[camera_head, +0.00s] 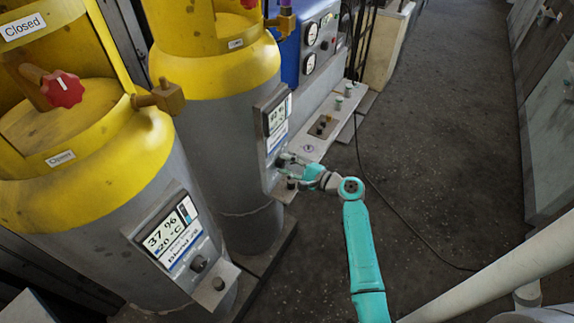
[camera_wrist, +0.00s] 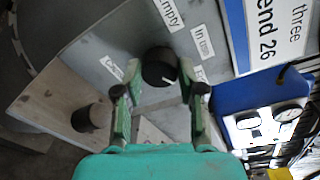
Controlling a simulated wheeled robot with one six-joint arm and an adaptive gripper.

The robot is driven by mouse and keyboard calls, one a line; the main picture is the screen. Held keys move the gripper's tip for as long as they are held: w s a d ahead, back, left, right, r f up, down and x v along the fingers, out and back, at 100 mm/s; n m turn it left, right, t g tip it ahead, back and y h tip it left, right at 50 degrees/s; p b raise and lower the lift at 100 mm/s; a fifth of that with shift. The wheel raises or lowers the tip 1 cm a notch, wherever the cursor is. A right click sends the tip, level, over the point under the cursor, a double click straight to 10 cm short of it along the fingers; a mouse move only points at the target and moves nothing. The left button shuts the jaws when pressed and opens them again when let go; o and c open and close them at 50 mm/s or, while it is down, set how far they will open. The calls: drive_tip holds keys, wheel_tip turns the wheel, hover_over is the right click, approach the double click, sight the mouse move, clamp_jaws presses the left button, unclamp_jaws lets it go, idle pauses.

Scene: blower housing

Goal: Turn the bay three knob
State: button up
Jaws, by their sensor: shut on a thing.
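The bay three knob (camera_wrist: 158,62) is a round black knob on a grey panel, below a sign reading "three" and "end 26" (camera_wrist: 292,30). A short white mark on its face points roughly right in the wrist view. My gripper (camera_wrist: 160,78) has its two green fingers on either side of the knob and is shut on it. In the head view my gripper (camera_head: 284,165) is at the panel below the screen (camera_head: 277,122) of the second grey and yellow cylinder (camera_head: 225,110); the knob there is mostly hidden.
Another dark knob (camera_wrist: 86,118) projects from a wooden-looking ledge nearby. The nearer cylinder (camera_head: 90,190) has its own screen and knob. A bench (camera_head: 330,128) stands behind; a cable (camera_head: 385,220) crosses the open floor.

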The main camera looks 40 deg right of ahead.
drive_tip(key=o, duration=1.1)
drive_tip(key=shift+o, duration=0.2)
drive_tip(key=v, duration=1.2)
